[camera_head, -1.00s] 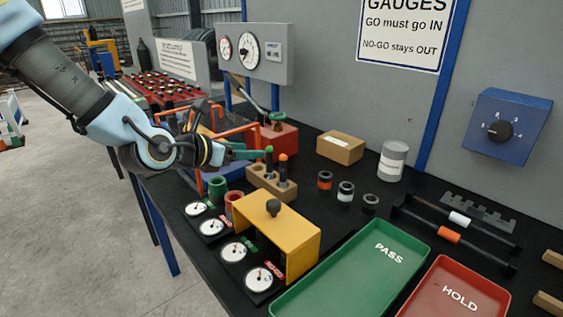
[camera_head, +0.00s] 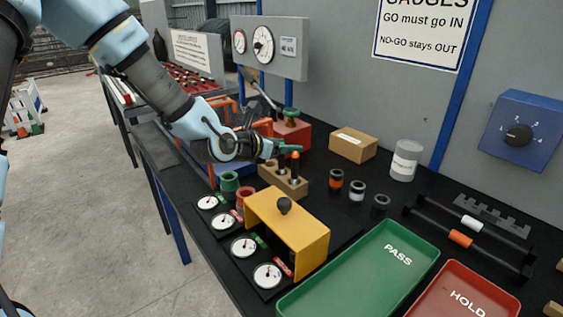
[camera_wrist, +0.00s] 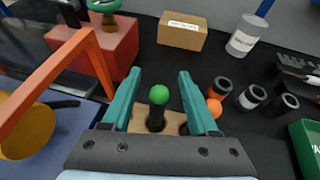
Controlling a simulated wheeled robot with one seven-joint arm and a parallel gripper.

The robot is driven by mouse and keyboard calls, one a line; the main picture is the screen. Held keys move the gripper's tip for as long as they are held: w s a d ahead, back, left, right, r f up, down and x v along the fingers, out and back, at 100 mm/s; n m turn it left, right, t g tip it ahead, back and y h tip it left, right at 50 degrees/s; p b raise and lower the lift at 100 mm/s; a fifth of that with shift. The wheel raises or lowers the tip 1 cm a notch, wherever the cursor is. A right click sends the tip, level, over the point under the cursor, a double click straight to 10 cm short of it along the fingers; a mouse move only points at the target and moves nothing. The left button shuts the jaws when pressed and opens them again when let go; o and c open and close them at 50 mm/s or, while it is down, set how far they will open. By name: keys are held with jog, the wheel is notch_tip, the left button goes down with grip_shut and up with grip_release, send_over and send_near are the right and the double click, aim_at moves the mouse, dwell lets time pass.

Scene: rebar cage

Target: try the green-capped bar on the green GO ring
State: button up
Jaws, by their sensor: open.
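The green-capped bar (camera_wrist: 158,102) stands upright in the tan wooden block (camera_head: 271,173), beside an orange-capped bar (camera_head: 294,163). My gripper (camera_wrist: 169,97) is open, its teal fingers on either side of the green cap in the wrist view, with a gap at each side. In the head view my gripper (camera_head: 287,147) hides most of the green-capped bar. The green ring (camera_head: 229,182) stands on the bench to the left of the block, with the red ring (camera_head: 246,196) just in front of it.
A yellow cover (camera_head: 300,232) with a black knob stands in front of the rings, beside several dial gauges (camera_head: 244,246). An orange frame (camera_wrist: 50,85) rises left of my gripper. Dark collars (camera_head: 357,189) stand right of the block. The green PASS tray (camera_head: 350,285) lies front right.

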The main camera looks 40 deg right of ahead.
jog(key=shift+w+d+f, duration=0.1)
jog(key=shift+d+f, duration=0.2)
jog(key=shift+d, duration=0.3)
jog(key=shift+c, duration=0.2)
grip_shut()
dwell(0.8)
